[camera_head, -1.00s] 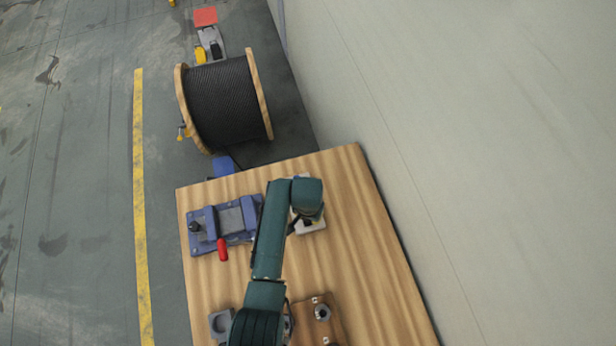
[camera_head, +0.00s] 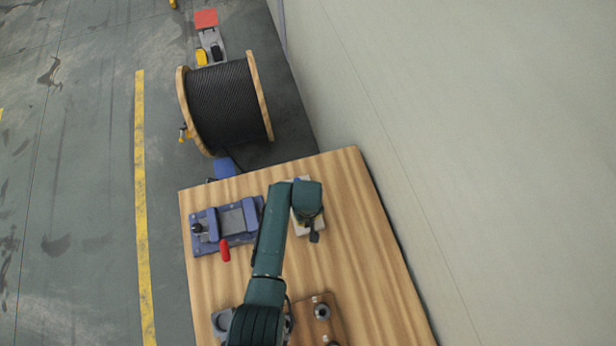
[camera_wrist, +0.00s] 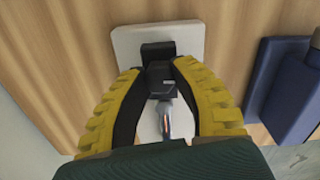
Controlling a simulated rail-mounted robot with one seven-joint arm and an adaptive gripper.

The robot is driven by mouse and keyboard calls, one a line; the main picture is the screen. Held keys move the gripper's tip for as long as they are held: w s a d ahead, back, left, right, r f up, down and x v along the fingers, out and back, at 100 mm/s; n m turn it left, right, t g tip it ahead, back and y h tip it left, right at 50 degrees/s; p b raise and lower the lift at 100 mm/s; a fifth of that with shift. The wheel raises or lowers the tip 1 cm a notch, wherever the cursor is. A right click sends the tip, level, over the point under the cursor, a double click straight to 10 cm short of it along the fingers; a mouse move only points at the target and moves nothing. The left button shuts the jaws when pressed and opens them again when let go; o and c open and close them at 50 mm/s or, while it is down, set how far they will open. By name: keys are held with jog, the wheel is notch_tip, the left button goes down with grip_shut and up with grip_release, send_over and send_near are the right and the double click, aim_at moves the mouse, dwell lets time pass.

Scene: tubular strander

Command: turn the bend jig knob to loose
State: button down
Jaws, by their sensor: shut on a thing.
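The bend jig is a pale plate (camera_wrist: 190,40) on the wooden table, with a black knob (camera_wrist: 158,52) standing on it. In the wrist view, the yellow-padded fingers of my gripper (camera_wrist: 158,76) are shut on the knob from both sides. A shiny metal rod (camera_wrist: 166,120) shows between the fingers below the knob. In the head view, the pale plate (camera_head: 317,222) is mostly hidden under my wrist, and the knob cannot be made out clearly there.
A blue fixture (camera_head: 232,220) with a red handle (camera_head: 225,250) sits left of my wrist; its blue side (camera_wrist: 285,95) shows in the wrist view. A wooden block (camera_head: 318,312) lies at the front. The table's right side (camera_head: 365,250) is clear.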

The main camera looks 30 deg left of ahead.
jog(key=shift+n, duration=0.6)
jog(key=c, duration=0.8)
grip_release()
notch_tip(320, 180, up, 12)
